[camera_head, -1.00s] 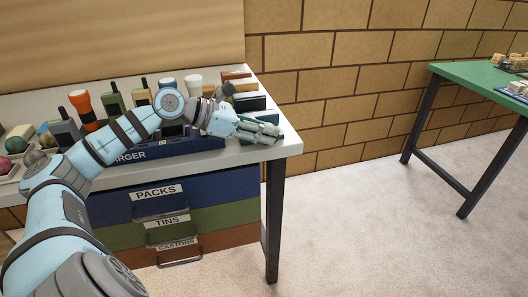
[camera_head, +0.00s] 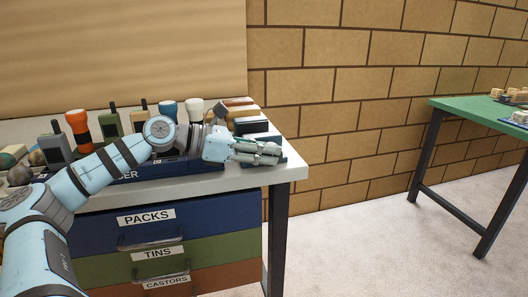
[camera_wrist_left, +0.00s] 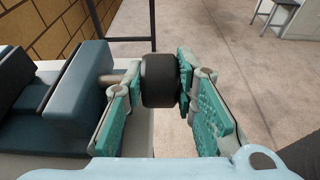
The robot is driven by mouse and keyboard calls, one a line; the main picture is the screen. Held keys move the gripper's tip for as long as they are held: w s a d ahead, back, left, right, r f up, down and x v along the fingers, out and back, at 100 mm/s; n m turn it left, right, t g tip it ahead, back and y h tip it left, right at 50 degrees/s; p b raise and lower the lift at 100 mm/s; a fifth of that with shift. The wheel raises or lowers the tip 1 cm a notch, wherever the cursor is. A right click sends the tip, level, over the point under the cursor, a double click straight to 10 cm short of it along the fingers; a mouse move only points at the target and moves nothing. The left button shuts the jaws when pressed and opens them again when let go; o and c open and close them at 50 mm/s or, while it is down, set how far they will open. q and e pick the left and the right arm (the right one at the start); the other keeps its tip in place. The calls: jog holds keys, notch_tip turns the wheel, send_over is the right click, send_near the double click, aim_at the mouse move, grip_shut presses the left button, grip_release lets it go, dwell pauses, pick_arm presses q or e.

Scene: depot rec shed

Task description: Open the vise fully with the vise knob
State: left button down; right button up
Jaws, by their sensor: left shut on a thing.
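The vise (camera_head: 250,126) is a dark blue-grey block at the right end of the white workbench, partly hidden behind my left gripper (camera_head: 268,154). In the left wrist view the vise body (camera_wrist_left: 80,88) is at the left, with a short shaft running to the round black vise knob (camera_wrist_left: 159,80). My left gripper (camera_wrist_left: 160,95) has its teal fingers on either side of the knob and is shut on it. The knob is hidden in the head view. My right gripper is not in view.
The workbench (camera_head: 225,180) holds a row of torches and radios (camera_head: 110,122) behind my left arm. Drawers (camera_head: 190,215) sit underneath. A green table (camera_head: 470,108) with small items stands at the right. The floor between is clear.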

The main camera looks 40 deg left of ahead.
pick_arm(q)
jog(key=c, duration=1.3)
grip_release()
jog(key=shift+f, duration=0.1)
notch_tip(320, 180, up, 10)
jog(key=shift+r, duration=0.1)
jog(key=shift+a, duration=0.1)
